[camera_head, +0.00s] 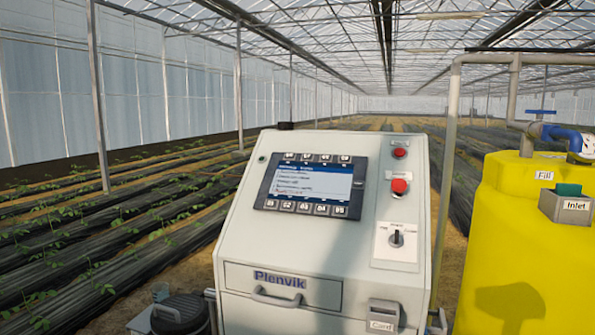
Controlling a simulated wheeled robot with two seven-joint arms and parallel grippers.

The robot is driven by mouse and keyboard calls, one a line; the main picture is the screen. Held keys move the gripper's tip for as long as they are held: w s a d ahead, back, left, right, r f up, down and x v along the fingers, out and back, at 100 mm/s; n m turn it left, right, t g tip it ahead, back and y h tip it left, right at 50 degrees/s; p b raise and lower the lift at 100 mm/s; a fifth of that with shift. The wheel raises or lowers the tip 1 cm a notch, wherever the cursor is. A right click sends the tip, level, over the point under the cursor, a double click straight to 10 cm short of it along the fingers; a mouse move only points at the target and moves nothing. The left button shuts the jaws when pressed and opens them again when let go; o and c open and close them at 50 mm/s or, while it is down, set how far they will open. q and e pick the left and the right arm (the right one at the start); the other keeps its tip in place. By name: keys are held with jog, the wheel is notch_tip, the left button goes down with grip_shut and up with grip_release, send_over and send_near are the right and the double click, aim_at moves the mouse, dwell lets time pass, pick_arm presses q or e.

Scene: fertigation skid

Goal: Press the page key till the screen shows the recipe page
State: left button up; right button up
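The control cabinet (320,230) stands in the middle of the head view, its sloped face turned to me. Its screen (312,182) is lit, with a dark blue title bar and several lines of text on a pale ground. The text is too small to read, so I cannot tell which page it shows. A row of keys (304,208) runs below the screen and another row (312,157) above it. The key labels are too small to read surely, and I cannot pick out the page key. Neither of my grippers is in view.
Right of the screen are a red button (399,186), a red lamp (400,153) and a rotary switch (396,239). A drawer (283,288) and a card holder (383,315) are below. A yellow tank (520,240) stands at right, a dark-lidded bucket (180,314) at lower left.

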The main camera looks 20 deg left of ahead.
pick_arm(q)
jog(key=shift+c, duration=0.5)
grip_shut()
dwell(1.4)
